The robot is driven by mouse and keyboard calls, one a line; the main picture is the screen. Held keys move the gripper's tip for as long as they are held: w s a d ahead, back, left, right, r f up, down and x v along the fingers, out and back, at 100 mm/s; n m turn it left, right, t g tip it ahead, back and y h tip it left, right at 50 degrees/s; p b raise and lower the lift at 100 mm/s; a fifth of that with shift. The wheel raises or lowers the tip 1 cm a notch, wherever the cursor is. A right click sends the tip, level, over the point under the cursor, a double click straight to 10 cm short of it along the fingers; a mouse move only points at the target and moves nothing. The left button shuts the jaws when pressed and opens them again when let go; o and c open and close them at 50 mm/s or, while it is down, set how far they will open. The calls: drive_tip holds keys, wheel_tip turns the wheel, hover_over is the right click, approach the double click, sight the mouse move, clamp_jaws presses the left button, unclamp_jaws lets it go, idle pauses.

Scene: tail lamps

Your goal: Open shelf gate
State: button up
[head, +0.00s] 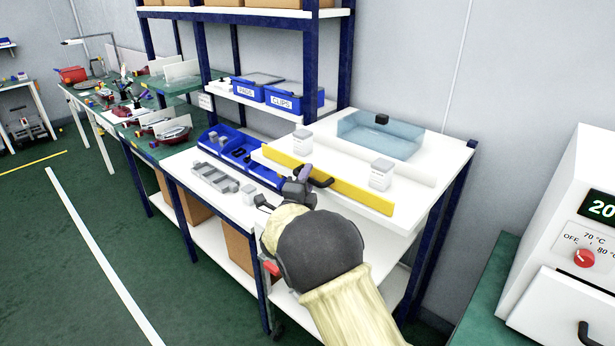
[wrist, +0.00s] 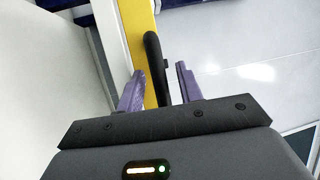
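The shelf gate (head: 352,189) is a long yellow bar standing along the front edge of a raised white shelf. A black handle (head: 320,182) sticks out from its front face; the handle also shows in the wrist view (wrist: 152,58), with the yellow gate (wrist: 136,30) beside it. My gripper (head: 299,182) is at the handle. In the wrist view its two purple fingers (wrist: 161,70) are apart, with the handle between them. The handle is nearer the left finger, with a clear gap to the right one. Contact with the left finger cannot be told.
Behind the gate, the shelf holds two small white boxes (head: 380,174) and a clear blue bin (head: 380,136). Left of it are blue trays (head: 242,156) and a grey holder (head: 215,178) on the lower white bench. A white oven-like machine (head: 570,240) stands at right.

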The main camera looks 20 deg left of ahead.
clamp_jaws()
